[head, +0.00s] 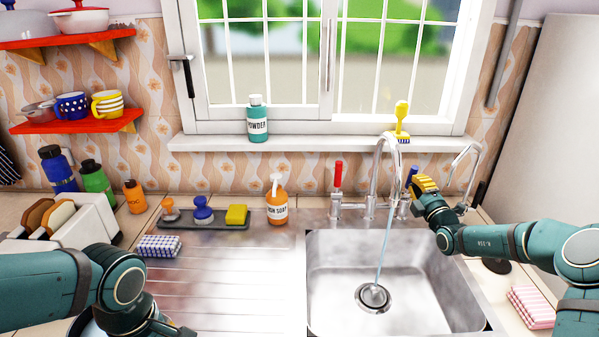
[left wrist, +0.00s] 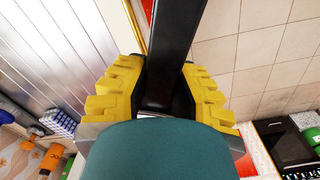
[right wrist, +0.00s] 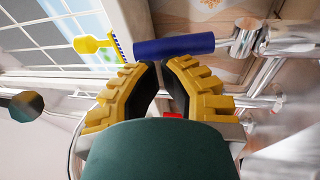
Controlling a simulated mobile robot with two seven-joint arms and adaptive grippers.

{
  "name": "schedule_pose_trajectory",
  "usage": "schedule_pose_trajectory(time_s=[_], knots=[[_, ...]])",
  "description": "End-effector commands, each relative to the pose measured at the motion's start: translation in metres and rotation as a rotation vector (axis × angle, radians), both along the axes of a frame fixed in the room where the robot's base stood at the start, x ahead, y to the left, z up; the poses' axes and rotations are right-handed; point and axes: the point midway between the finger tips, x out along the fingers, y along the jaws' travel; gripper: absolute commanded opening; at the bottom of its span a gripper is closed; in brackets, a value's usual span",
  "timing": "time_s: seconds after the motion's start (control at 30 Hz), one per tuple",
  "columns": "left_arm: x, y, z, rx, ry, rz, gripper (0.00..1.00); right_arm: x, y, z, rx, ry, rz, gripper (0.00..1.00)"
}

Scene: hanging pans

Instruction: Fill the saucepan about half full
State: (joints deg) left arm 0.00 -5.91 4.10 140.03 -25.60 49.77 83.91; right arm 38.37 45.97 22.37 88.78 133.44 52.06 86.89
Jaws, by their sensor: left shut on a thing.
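My left gripper (left wrist: 168,75) is shut on a long black handle (left wrist: 175,35), presumably the saucepan's. In the head view the left gripper (head: 165,329) is at the bottom edge, left of the sink. A sliver of a pale rim (head: 84,327) shows under my left arm; the saucepan's bowl and contents are hidden. Water (head: 383,245) runs from the curved tap (head: 384,150) into the sink (head: 330,275). My right gripper (head: 422,188) is beside the blue tap lever (head: 407,180). In the right wrist view its fingertips (right wrist: 160,66) are nearly together, close to the blue lever (right wrist: 175,47), with nothing seen between them.
The red tap lever (head: 338,176) stands left of the spout. A soap bottle (head: 277,207) and a tray (head: 190,222) line the back of the drainboard (head: 225,270). A toaster (head: 85,225) stands at left, a pink cloth (head: 531,306) at right. The sink basin is clear.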

Motion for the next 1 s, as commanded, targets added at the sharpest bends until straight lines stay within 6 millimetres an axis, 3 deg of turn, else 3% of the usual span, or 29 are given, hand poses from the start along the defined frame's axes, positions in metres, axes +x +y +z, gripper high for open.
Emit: schedule_pose_trajectory(time_s=[0.2,0.63,1.0], knots=[[0.001,0.000,-0.002,0.001,-0.003,-0.001,0.00,0.013,0.002,0.002,-0.001,0.001,0.000,0.00],[0.001,0.000,0.000,0.001,-0.003,0.000,0.00,0.015,0.002,0.004,-0.001,0.005,0.000,0.00],[0.001,0.000,0.040,0.001,-0.003,0.000,0.00,0.026,0.001,0.014,0.007,0.113,-0.001,0.00]])
